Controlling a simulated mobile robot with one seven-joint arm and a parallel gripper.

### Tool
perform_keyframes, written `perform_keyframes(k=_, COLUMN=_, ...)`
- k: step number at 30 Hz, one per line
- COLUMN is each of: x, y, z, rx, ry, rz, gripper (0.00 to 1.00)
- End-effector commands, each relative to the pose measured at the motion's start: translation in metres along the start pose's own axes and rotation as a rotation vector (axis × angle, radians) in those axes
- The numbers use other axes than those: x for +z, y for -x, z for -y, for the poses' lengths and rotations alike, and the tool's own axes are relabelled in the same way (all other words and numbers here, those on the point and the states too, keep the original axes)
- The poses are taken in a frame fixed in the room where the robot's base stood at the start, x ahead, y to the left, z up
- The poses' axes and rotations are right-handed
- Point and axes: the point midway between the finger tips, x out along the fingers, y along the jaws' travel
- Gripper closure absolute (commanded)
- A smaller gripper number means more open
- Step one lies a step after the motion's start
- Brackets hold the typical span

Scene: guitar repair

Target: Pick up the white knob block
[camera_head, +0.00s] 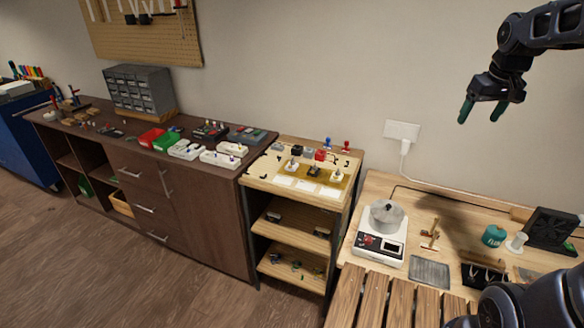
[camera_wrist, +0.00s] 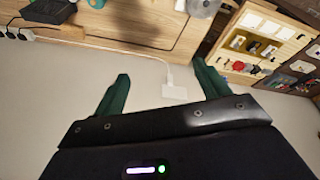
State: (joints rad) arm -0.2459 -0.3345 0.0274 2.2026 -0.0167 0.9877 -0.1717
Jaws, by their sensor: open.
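Small white blocks with knobs stand on the top of the light wooden shelf unit (camera_head: 258,182): one white knob block (camera_head: 292,166) near the middle and another white knob block (camera_head: 336,177) at the right. I cannot tell which one the task names. A darker block (camera_head: 313,171) sits between them. My gripper (camera_head: 480,112) is open and empty, high at the upper right in the head view, far from the shelf unit. In the wrist view its two green fingers (camera_wrist: 160,75) are spread, and the shelf unit (camera_wrist: 222,46) shows at the upper right.
Longer white blocks (camera_head: 220,160), a red bin (camera_head: 151,137) and a green bin (camera_head: 167,141) stand on the dark cabinet. A wall socket (camera_head: 402,131) has a cable.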

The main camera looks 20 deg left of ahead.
Motion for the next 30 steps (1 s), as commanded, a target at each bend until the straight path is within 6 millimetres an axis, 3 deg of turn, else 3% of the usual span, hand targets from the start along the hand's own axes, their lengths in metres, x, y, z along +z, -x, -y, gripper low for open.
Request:
perform_keyframes(k=3, x=-0.038, y=-0.011, z=0.016, rx=-0.016, ry=0.082, rz=0.019, gripper=0.25)
perform_keyframes(k=14, x=-0.137, y=-0.053, z=0.084, rx=-0.062, ry=0.322, rz=0.067, gripper=0.25)
perform_keyframes(k=21, x=-0.193, y=-0.092, z=0.145, rx=-0.093, ry=0.481, rz=0.096, gripper=0.25)
perform_keyframes(k=30, x=-0.245, y=-0.151, z=0.239, rx=-0.133, ry=0.678, rz=0.131, gripper=0.25)
